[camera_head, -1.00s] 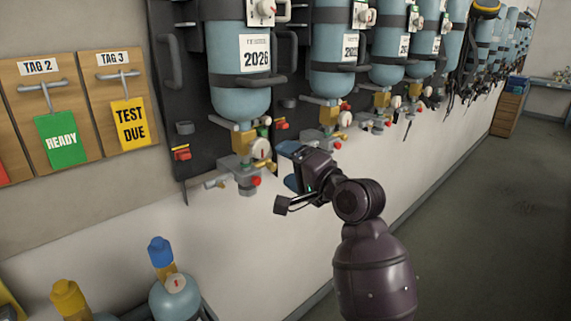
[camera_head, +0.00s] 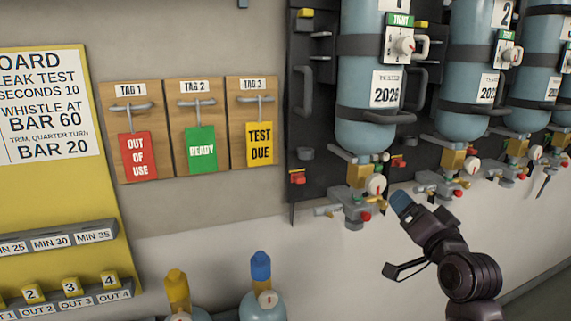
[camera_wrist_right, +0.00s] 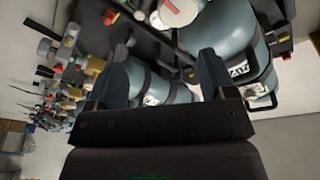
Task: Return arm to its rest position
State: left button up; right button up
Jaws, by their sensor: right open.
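My right gripper (camera_head: 402,207) is in front of the wall, just below and right of the valve block (camera_head: 350,200) under the nearest blue cylinder (camera_head: 372,75). In the right wrist view its two dark blue fingers (camera_wrist_right: 163,75) stand wide apart with nothing held between them. Behind them that view shows blue cylinders, straps and valves. In the head view I cannot tell whether the fingers touch the valve parts behind. My left gripper is not in either view.
A row of blue cylinders with valves, including a second cylinder (camera_head: 470,65), runs along the wall to the right. Left hang the red tag (camera_head: 137,157), green tag (camera_head: 200,148) and yellow tag (camera_head: 259,145). Below stand small cylinders with a yellow top (camera_head: 177,285) and blue top (camera_head: 261,266).

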jog(key=s+d+f+n+g+h, duration=0.1)
jog(key=s+f+n, duration=0.25)
jog(key=f, duration=0.85)
jog(key=s+d+f+n+g+h, duration=0.1)
jog(key=s+f+n+g, duration=0.3)
jog(key=f, duration=0.7)
jog(key=s+f+g+h+b, duration=0.1)
jog(key=s+f+g, duration=0.1)
jog(key=s+f, duration=1.6)
jog(key=shift+s+d+f+m+g, duration=0.35)
jog(key=shift+s+f+m+g, duration=0.1)
jog(key=shift+s, duration=0.7)
